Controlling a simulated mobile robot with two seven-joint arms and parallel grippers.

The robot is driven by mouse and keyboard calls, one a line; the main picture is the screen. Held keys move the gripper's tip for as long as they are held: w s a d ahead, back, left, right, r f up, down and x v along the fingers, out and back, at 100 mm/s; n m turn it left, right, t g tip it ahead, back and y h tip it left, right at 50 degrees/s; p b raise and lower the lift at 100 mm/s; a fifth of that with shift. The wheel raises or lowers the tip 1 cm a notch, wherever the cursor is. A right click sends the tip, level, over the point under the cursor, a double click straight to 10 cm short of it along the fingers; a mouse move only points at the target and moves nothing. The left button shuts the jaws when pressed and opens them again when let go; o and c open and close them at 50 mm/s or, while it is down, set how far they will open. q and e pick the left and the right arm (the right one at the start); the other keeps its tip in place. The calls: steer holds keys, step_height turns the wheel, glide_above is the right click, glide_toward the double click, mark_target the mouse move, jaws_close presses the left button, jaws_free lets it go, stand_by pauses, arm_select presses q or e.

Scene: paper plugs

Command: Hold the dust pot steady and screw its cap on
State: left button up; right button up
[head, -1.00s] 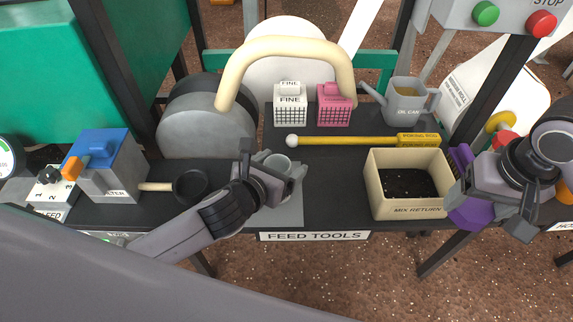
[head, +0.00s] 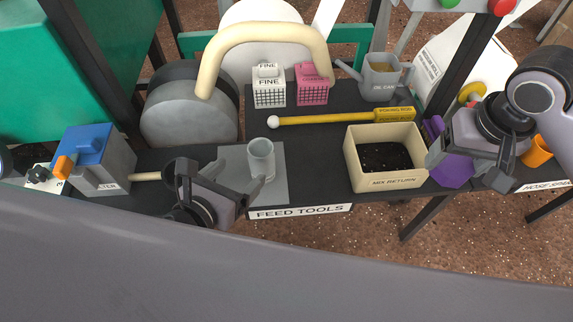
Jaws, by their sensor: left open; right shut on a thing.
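The dust pot, a grey cylinder (head: 261,160), stands upright on a grey mat (head: 273,193) near the front of the table in the head view. Its top looks open, with no cap on it. My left gripper (head: 225,178) is open and empty, to the left and front of the pot, with one fingertip close to the pot's lower side. I cannot tell whether it touches. My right gripper (head: 473,165) is at the right, in front of a purple object (head: 451,172). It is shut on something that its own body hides. I cannot make out the cap.
A beige mix return box (head: 353,171) of dark grains stands between the pot and my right gripper. A blue-topped filter box (head: 103,165) is at left.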

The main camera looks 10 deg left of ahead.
arm_select(q)
steer(key=s+d+m+h, duration=0.1)
steer(key=m, duration=1.1)
steer(key=s+d+m+h, duration=0.1)
steer(key=d+m, duration=0.1)
steer(key=m, duration=1)
steer(key=d+m+g+h, duration=0.1)
steer(key=d+m, duration=0.1)
steer(key=m, duration=0.9)
steer(key=shift+s+r+m, duration=0.4)
